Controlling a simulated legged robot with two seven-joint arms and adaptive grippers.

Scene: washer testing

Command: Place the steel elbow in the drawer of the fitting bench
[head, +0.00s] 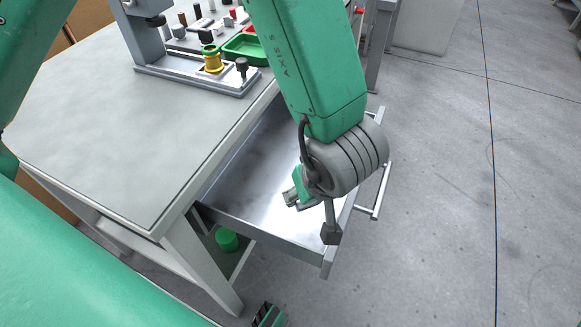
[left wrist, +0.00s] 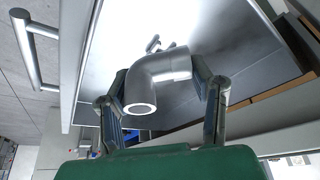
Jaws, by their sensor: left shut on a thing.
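The steel elbow (left wrist: 158,82) is a smooth grey bent pipe with a bright open end, seen in the left wrist view between my left gripper's fingers (left wrist: 163,98). The gripper is shut on it. In the head view my left gripper (head: 300,195) hangs over the drawer, mostly behind my wrist, and the elbow cannot be made out. The drawer (head: 255,190) of the fitting bench (head: 110,110) is pulled open, with a shiny metal floor. It also fills the upper left wrist view (left wrist: 120,30). My right gripper (head: 268,316) shows only in part at the bottom edge.
The drawer's bar handle (head: 378,192) sticks out to the right; clear floor lies beyond it. A grey stand with a yellow fitting (head: 212,60) and a green tray (head: 241,47) are on the bench top. A green round thing (head: 227,239) is under the drawer.

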